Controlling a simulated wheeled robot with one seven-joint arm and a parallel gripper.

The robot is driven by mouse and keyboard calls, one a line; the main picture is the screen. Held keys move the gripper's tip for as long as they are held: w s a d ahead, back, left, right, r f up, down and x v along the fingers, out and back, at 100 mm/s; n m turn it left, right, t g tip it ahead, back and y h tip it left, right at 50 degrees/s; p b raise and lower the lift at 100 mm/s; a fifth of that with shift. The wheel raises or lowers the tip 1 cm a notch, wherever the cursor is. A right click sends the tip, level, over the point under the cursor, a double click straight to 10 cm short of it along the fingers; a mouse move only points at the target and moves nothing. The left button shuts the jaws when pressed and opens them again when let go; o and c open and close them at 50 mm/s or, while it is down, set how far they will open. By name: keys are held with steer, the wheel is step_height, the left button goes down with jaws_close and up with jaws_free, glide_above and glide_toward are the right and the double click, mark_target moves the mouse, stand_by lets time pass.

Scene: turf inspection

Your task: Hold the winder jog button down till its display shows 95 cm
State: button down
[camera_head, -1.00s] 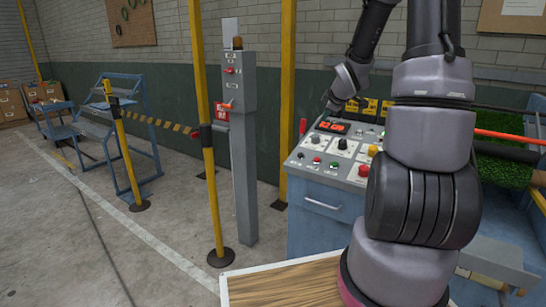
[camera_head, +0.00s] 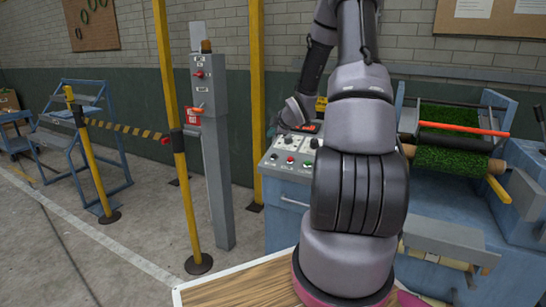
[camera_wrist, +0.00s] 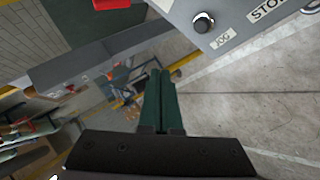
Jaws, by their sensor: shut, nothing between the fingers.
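The winder's control panel (camera_head: 288,172) stands ahead, partly behind my arm in the head view. The jog button (camera_wrist: 203,22) is a black round knob with a JOG label below it, at the top of the wrist view. In the head view, the black button at the panel's left front (camera_head: 274,157) appears to be the same one. My gripper (camera_wrist: 160,73) is shut and empty, its green fingers together, and in the picture its tips are apart from the button. In the head view the fingertips are not clear. The red display (camera_head: 307,127) is partly covered by my arm and unreadable.
A grey post (camera_head: 217,150) with switches and a yellow barrier post (camera_head: 182,165) stand left of the panel. The turf roll (camera_head: 450,145) and its winder are on the right. A wooden board (camera_head: 235,290) lies in front.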

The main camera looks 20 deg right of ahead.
mark_target(274, 156)
steer(key=f, duration=0.2)
steer(key=w+d+f, duration=0.1)
steer(key=f, duration=0.2)
steer(key=d+f, duration=0.1)
steer(key=f, duration=0.1)
steer(key=shift+w+d+f, duration=0.15)
steer(key=shift+w+f, duration=0.1)
steer(key=shift+w, duration=0.1)
steer(key=shift+f, duration=0.15)
stand_by(1.6)
steer(key=shift+f, duration=0.25)
